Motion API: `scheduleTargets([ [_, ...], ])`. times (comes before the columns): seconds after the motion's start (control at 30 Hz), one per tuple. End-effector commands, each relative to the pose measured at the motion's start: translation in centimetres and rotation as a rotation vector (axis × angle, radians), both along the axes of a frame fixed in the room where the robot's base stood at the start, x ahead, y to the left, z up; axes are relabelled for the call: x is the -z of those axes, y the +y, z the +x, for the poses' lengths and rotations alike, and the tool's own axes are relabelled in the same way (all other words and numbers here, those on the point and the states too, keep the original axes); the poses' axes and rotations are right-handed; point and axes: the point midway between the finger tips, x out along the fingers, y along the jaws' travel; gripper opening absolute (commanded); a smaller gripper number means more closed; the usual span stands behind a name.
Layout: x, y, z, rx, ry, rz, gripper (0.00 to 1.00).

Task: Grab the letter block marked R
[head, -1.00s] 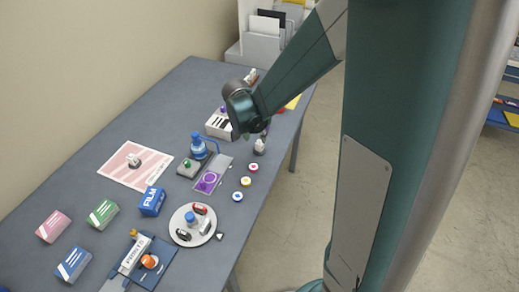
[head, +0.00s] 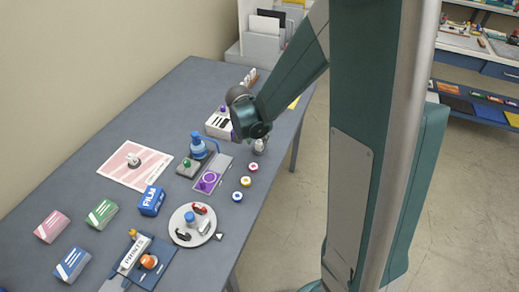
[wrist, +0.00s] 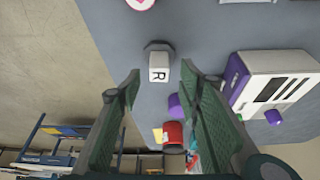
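The letter block marked R (wrist: 159,75) is white with a black R. It shows in the wrist view just beyond my fingertips, with a dark grey rounded base (wrist: 158,47) against it. My gripper (wrist: 157,82) is open, one finger on each side of the line to the block, and nothing is held between them. My fingers are hidden in the head view.
A white and purple machine (wrist: 275,82) stands right of the block in the wrist view. A purple piece (wrist: 175,106) and a red cylinder (wrist: 173,134) lie near the right finger. Several small round discs (head: 246,181) line the table's (head: 105,112) right side.

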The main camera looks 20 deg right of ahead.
Motion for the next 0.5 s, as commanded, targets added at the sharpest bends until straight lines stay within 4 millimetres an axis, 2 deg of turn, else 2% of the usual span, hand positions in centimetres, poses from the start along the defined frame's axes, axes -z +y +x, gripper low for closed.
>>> scheduleTargets([
  [0.2,2.3,-0.6,0.3,0.000,0.000,0.000,0.35],
  [0.5,3.8,-1.2,0.7,0.000,-0.001,0.000,0.35],
])
